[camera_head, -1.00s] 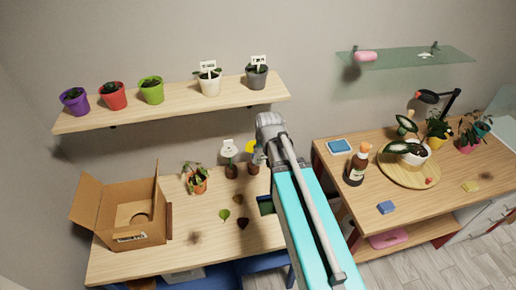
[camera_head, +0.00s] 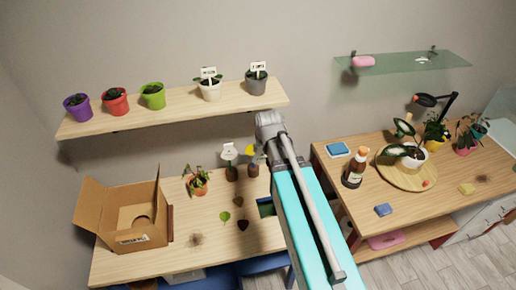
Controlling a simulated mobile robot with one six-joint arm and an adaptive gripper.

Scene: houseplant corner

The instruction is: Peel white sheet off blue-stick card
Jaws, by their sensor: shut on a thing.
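Two small cards on sticks stand in dark brown pots at the back of the left table. The left card (camera_head: 229,150) shows a white face with a dark mark. The right card (camera_head: 250,150) shows yellow and is partly covered by my arm. The stick colours are too small to tell. My arm reaches up from the lower right, and its grey end joint is just right of the yellow card. My gripper is hidden behind or beside this joint; I cannot make out its fingers or any sheet in them.
A cardboard box (camera_head: 130,215) stands open at left, beside a drooping potted plant (camera_head: 198,182) and loose leaves (camera_head: 225,216). A wooden shelf (camera_head: 180,108) with several pots hangs above.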

